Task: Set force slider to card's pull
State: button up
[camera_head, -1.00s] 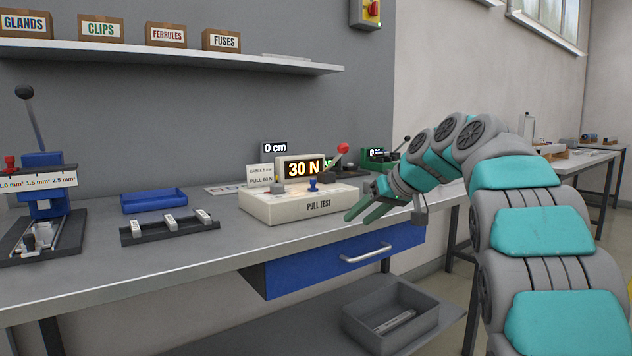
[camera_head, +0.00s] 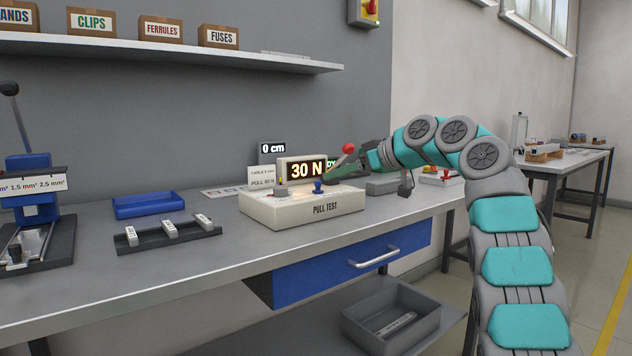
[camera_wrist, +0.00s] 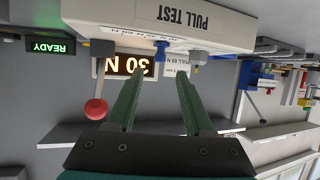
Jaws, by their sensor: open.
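The cream pull test box (camera_head: 345,202) sits on the bench near its front edge. Its lit display (camera_head: 305,170) reads 30 N. A small blue slider knob (camera_head: 318,187) stands on its top in front of the display. The card (camera_head: 262,178) left of the display reads CABLE and PULL; its number is too small to be sure of, 60 or 80 N. My gripper (camera_head: 340,168) is open and empty at the box's right side. In the upside-down wrist view, the blue knob (camera_wrist: 161,48) lies ahead, between the lines of the two green fingers (camera_wrist: 160,76), apart from them.
A red-balled lever (camera_head: 348,148) rises at the box's right, close to my fingers; it also shows in the wrist view (camera_wrist: 96,109). A black rack (camera_head: 165,236) and blue tray (camera_head: 148,205) lie left. A blue drawer (camera_head: 345,262) hangs below. The front bench strip is clear.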

aim_at(319, 181)
jog(key=p+x, duration=0.2)
jog(key=x, duration=0.5)
jog(key=shift+f, duration=0.1)
jog(key=shift+c, duration=0.4)
grip_shut()
dwell(0.8)
